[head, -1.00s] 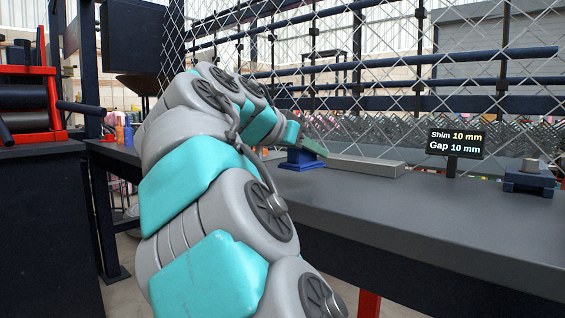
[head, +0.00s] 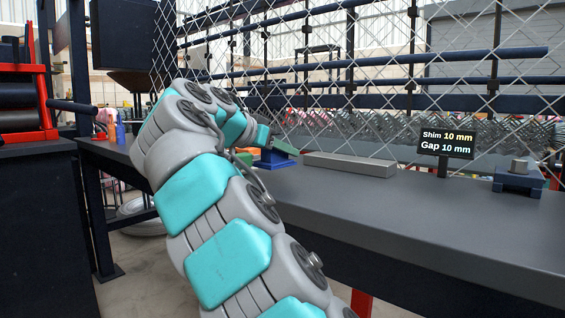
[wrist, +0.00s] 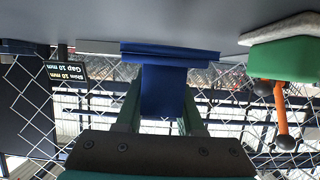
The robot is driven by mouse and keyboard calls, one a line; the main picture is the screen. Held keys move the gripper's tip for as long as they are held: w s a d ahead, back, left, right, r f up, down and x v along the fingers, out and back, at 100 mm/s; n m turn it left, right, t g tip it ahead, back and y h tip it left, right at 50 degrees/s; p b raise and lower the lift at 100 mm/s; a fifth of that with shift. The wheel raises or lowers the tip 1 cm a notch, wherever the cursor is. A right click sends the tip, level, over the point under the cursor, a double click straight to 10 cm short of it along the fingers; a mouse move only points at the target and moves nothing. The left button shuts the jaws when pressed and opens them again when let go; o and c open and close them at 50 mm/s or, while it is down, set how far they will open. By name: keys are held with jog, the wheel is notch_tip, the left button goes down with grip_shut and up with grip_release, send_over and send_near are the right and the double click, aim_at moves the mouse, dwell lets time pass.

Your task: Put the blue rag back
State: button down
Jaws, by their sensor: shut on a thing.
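The blue rag (wrist: 164,92) is between the green fingers of my gripper (wrist: 160,115) in the wrist view, which is upside down. It has a wide flat part across the fingertips and a narrower part between the fingers. In the head view the blue rag (head: 274,159) shows at the bench's far side, below the fingers of my gripper (head: 283,148). My gripper is shut on it. I cannot tell whether the rag touches the bench top. My arm hides part of the bench on the left.
A grey bar (head: 350,165) lies right of the rag on the bench (head: 400,220). A sign (head: 446,142) and a blue block (head: 519,178) stand farther right. Chainlink mesh (head: 330,60) rises behind. A green item (wrist: 284,60) with orange handles shows in the wrist view. The bench front is clear.

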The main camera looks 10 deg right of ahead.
aim_at(282, 164)
jog(key=shift+f, duration=1.5)
jog(key=shift+b, duration=0.3)
jog(key=shift+f, duration=0.3)
jog(key=c, duration=0.5)
grip_release()
jog(key=shift+r, duration=0.1)
jog(key=shift+a, duration=0.1)
